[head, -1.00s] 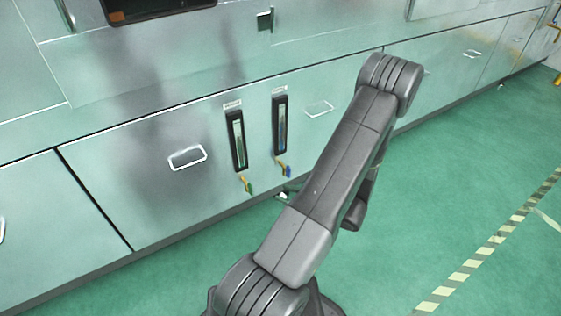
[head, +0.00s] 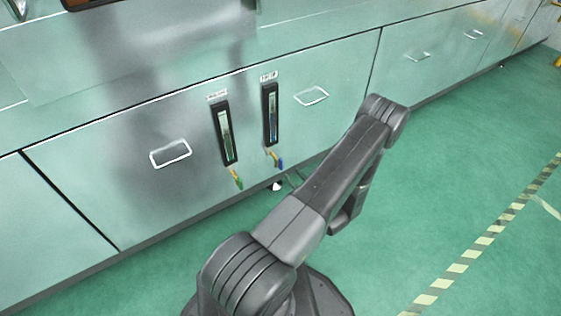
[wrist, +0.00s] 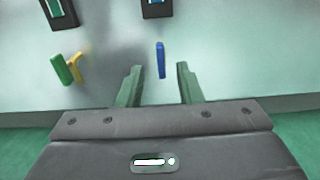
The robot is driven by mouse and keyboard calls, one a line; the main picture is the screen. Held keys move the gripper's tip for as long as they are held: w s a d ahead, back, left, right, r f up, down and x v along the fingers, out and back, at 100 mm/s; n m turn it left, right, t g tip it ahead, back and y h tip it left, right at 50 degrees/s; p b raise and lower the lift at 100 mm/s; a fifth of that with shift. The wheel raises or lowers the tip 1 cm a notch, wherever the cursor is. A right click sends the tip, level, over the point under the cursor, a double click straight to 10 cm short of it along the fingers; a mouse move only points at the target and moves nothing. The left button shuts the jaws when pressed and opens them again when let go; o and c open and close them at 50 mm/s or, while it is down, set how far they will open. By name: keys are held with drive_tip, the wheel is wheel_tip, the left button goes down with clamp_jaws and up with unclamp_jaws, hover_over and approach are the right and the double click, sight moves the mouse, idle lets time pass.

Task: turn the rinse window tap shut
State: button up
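Two upright sight windows sit on the steel panel, a left window (head: 224,133) and a right window (head: 270,114). Their labels are too small to read, so I cannot tell which is the rinse one. Below the left window is a tap with a green handle (head: 238,182); below the right one is a tap with a blue handle (head: 280,162). In the wrist view the blue handle (wrist: 161,60) points along the gap of my gripper (wrist: 158,84), just beyond the fingertips. My gripper is open and empty. The green handle (wrist: 61,70) with its yellow body is left of the fingers.
The steel cabinet front (head: 330,130) has drawer handles, one left of the windows (head: 170,153) and one right (head: 311,96). The green floor (head: 440,180) is clear, with a striped tape line (head: 480,243) at right.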

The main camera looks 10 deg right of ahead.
sight(282, 162)
drive_tip(key=b+x, duration=0.1)
drive_tip(key=x, duration=0.8)
drive_tip(key=shift+w+b, duration=0.15)
drive_tip(key=shift+b, duration=0.15)
drive_tip(key=shift+a, duration=0.1)
clamp_jaws()
